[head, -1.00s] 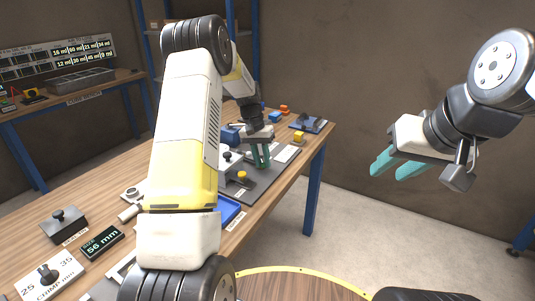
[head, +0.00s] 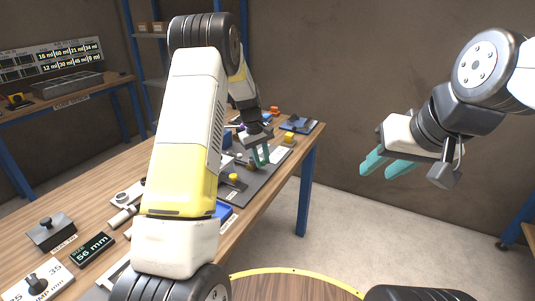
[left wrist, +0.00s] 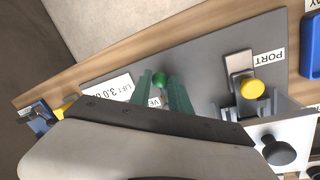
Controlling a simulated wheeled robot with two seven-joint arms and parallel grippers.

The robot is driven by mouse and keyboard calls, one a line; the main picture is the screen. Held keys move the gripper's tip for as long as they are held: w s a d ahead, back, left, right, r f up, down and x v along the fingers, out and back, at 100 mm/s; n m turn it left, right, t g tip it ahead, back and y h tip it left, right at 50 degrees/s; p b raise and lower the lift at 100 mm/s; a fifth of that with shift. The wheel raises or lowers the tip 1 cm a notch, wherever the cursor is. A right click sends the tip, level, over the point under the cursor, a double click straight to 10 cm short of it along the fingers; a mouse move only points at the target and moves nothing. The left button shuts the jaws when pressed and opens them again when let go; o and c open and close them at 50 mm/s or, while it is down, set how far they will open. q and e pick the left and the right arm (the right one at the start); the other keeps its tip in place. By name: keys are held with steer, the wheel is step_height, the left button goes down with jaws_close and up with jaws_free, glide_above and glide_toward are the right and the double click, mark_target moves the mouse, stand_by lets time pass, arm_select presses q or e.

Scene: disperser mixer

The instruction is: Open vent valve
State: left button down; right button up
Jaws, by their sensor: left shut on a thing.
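The vent valve shows in the left wrist view as a round green knob (left wrist: 160,80) on the grey base plate, beside a partly hidden label that starts with "VE" (left wrist: 155,102). My left gripper (head: 260,160) reaches over the plate at the right side of the table. In the left wrist view its two teal fingers (left wrist: 161,92) sit on either side of the green knob, shut on it. The valve's lower part is hidden by the fingers. My right gripper (head: 385,168) hangs over the floor at the right, with two teal fingers apart and nothing between them.
A yellow knob (left wrist: 252,88) stands next to the "PORT" label (left wrist: 268,57), close to the left gripper. A black knob (left wrist: 279,150) is beyond it.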

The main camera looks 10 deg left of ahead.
arm_select(q)
steer(key=shift+w+d+r, duration=0.1)
steer(key=shift+w+r, duration=0.05)
steer(key=shift+w, duration=0.15)
steer(key=c, duration=1.3)
jaws_free()
steer(key=shift+o, duration=0.2)
steer(key=shift+s, duration=0.1)
step_height(320, 180, up, 8)
steer(key=a, duration=0.1)
steer(key=shift+s+a+f, duration=0.15)
steer(key=shift+s+f, duration=0.1)
steer(key=shift+s, duration=0.2)
